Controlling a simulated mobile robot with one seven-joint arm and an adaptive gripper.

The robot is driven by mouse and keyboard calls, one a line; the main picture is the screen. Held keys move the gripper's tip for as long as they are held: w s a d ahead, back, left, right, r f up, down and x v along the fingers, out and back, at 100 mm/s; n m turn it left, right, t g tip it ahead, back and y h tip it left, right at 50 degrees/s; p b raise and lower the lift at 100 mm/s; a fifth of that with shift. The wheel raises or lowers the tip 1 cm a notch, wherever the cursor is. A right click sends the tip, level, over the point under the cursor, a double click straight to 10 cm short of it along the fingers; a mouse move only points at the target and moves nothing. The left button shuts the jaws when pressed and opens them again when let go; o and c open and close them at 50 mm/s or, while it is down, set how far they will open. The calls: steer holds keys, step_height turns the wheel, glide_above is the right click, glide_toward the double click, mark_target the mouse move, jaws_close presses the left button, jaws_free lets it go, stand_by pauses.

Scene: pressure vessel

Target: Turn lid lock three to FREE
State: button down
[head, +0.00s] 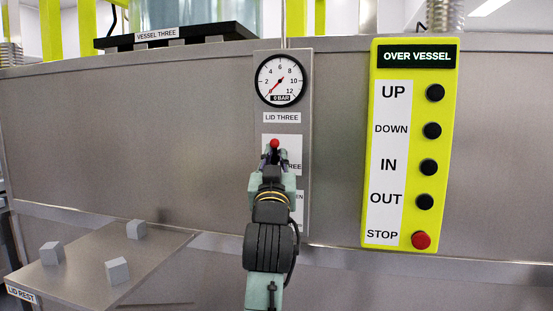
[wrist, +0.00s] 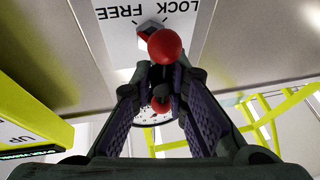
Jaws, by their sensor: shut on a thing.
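Lid lock three has a red ball knob (head: 275,143) in front of a white plate on the LID THREE panel. In the wrist view the red knob (wrist: 165,46) is just beyond my fingertips, with the words LOCK and FREE upside down on the plate (wrist: 185,20) behind it. My gripper (head: 274,158) is shut on the lock's handle. Its fingers (wrist: 168,78) close just below the knob in the wrist view. A second red part (wrist: 161,103) shows between the fingers. In the head view my gripper hides most of the plate; which word the lock points to is unclear.
A round pressure gauge (head: 281,80) sits above the lock, its red needle low on the scale. A yellow button box (head: 448,150) marked OVER VESSEL is to the right. The lid rest (head: 75,275), with grey blocks on it, is at lower left.

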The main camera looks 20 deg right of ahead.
steer(key=shift+w+a+f, duration=0.1)
steer(key=shift+w+a, duration=0.05)
steer(key=shift+a, duration=0.1)
steer(key=c, duration=1.7)
jaws_free()
steer(key=shift+a, duration=0.1)
steer(key=shift+o, duration=0.2)
steer(key=shift+s, duration=0.2)
steer(key=v, duration=1.1)
steer(key=shift+s+f, duration=0.2)
steer(key=shift+s, duration=0.15)
